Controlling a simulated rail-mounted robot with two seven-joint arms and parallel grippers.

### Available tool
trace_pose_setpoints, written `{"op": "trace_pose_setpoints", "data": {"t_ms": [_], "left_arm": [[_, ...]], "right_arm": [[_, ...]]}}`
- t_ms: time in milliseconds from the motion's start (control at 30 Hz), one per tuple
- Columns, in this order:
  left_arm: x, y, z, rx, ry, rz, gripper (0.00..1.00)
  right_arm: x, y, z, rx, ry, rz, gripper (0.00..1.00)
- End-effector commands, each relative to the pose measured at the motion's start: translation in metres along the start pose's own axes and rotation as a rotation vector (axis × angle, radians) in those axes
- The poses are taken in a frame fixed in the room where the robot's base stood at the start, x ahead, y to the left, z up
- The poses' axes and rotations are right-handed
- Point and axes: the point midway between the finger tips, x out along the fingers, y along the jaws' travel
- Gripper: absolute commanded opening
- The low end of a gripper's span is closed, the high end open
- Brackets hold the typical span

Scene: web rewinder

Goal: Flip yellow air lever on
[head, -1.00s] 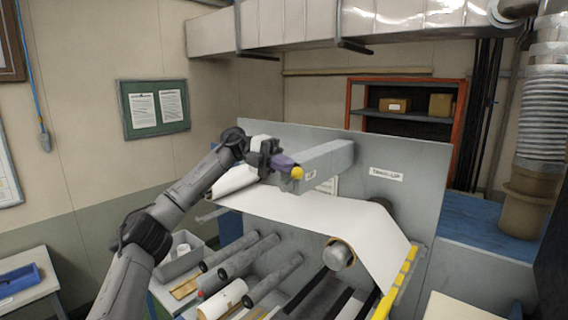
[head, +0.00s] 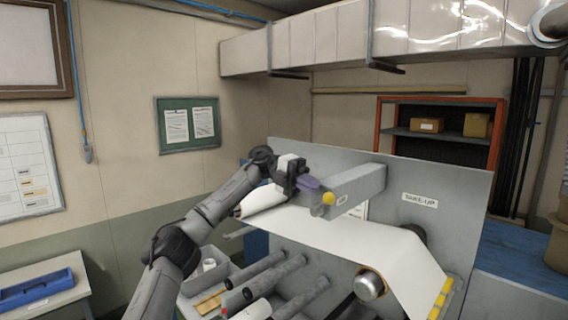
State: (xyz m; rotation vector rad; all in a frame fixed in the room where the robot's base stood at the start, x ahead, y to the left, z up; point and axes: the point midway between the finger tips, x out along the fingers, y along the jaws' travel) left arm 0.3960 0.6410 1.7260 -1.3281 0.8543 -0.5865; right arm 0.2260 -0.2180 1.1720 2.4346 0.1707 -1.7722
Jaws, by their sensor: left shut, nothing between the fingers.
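A yellow ball-shaped knob (head: 328,198) sits at the near end of a grey box beam (head: 352,188) on the rewinder's back panel. I take it to be the air lever's end; its shaft is hidden or too small to make out. My left gripper (head: 312,185) is shut and empty, with purplish fingers just left of the yellow knob. I cannot tell whether the fingertips touch it. My right gripper is not in view.
The grey panel (head: 455,225) carries a "TAKE-UP" label (head: 420,200). Several rollers (head: 275,270) lie at lower left. An orange-framed shelf (head: 440,103) stands behind. Yellow edging (head: 440,298) is at lower right.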

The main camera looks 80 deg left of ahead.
Motion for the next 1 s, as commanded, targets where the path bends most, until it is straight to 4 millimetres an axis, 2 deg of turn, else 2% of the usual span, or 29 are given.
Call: {"op": "trace_pose_setpoints", "data": {"t_ms": [33,67,300,533,1000], "left_arm": [[-0.008,-0.011,0.001,-0.001,-0.001,0.0,0.0],[-0.011,-0.014,0.002,-0.001,0.0,-0.001,0.0],[-0.065,-0.023,0.002,0.002,0.0,-0.006,0.0],[-0.084,-0.026,0.002,0.006,0.0,-0.008,0.0],[-0.102,-0.025,0.001,0.007,-0.004,-0.006,0.0]], "right_arm": [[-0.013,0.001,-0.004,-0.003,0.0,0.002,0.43],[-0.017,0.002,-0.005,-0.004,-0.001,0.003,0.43],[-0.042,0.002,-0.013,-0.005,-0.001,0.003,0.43],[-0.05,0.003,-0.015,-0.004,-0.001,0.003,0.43],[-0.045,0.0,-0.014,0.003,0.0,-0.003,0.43]]}}
